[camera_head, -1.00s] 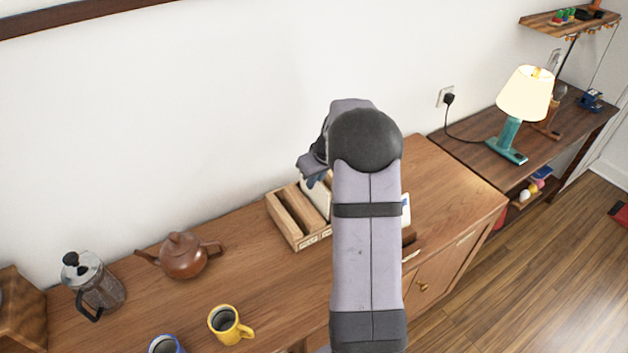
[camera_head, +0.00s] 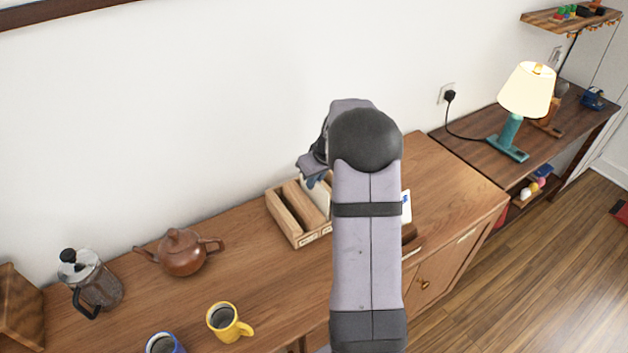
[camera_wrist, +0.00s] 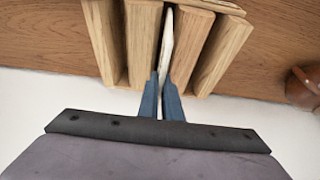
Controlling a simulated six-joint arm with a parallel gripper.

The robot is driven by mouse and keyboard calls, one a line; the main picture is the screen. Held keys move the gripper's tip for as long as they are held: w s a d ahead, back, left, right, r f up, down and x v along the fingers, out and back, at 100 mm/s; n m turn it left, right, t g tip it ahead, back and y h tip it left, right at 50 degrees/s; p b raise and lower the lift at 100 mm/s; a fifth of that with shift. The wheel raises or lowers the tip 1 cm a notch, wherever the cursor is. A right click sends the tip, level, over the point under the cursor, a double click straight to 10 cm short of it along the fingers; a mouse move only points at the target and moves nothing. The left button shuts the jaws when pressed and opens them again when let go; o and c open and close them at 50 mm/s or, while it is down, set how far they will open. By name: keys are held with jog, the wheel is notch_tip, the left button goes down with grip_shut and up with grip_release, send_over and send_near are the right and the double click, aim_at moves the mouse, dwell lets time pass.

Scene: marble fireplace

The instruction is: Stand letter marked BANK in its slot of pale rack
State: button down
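The pale wooden rack (camera_head: 293,233) stands on the sideboard near the wall, partly hidden by my arm. A white letter (camera_wrist: 167,40) stands edge-on between two of the rack's wooden dividers in the wrist view; its upper part also shows in the head view (camera_head: 318,197). My gripper (camera_wrist: 160,82) is over the rack with its blue fingers closed on either side of the letter's near edge. The letter's face and marking cannot be read. In the head view, the fingertips are mostly hidden.
A white card with a blue mark (camera_head: 406,203) shows right of my arm, above a dark brown holder (camera_head: 409,234). Left of the rack are a brown teapot (camera_head: 183,253), a yellow mug (camera_head: 226,322) and a French press (camera_head: 91,283). The wall (camera_head: 200,110) rises close behind.

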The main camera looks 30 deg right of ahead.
jog(key=shift+f+b, duration=0.9)
jog(key=shift+f, duration=0.25)
jog(key=c, duration=1.9)
grip_release()
jog(key=shift+o, duration=0.2)
jog(key=shift+r, duration=0.1)
jog(key=shift+r+p, duration=3)
jog(key=shift+r, duration=1.45)
